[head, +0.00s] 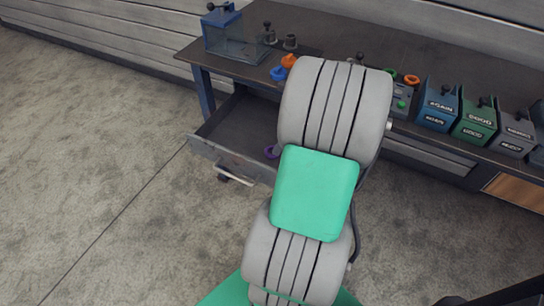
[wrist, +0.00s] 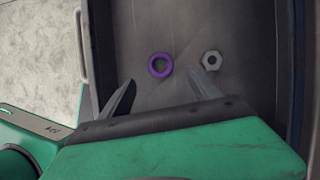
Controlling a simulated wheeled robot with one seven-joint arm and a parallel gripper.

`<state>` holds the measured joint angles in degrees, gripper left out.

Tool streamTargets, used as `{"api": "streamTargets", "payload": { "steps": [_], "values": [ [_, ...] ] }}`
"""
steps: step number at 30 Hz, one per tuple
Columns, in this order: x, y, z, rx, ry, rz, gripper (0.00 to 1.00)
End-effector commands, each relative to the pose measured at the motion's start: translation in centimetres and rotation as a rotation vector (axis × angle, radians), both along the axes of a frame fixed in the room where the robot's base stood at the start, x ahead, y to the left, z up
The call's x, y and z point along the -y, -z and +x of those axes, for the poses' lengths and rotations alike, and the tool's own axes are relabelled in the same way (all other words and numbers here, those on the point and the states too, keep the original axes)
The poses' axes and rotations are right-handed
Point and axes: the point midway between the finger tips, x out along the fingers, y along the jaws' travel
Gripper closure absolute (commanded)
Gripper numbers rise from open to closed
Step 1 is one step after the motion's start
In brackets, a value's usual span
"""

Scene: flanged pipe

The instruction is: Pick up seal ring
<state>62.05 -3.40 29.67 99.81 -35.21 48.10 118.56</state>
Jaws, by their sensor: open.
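A purple ring (wrist: 150,66), which looks like the seal ring, lies flat on the floor of the open drawer (head: 235,128). It also shows in the head view (head: 270,152), partly covered by my arm. In the wrist view my gripper (wrist: 162,80) is open and empty, its two fingers pointing into the drawer. The ring appears just beyond the fingertips, between their lines and not touched. The height of the fingers above it is hard to tell. In the head view my gripper is hidden behind my arm.
A grey hex nut (wrist: 211,61) lies right of the ring, close to the right fingertip. Drawer walls stand on both sides. The bench (head: 320,32) above holds a clear bin (head: 232,45), blue and orange parts, and several labelled boxes (head: 437,104) on the right.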

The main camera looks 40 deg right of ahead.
Motion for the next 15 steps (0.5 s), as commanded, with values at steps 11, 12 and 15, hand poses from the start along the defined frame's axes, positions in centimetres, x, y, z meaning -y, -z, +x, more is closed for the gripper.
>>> {"api": "streamTargets", "payload": {
  "steps": [11, 12, 15],
  "values": [
    [-1.0, 5.4, 2.2, -0.002, -0.007, 0.0, 0.28],
    [-1.1, 5.8, 2.4, -0.001, -0.006, -0.002, 0.28],
    [-1.1, 5.8, 2.5, 0.0, -0.006, -0.004, 0.28]
  ]
}}
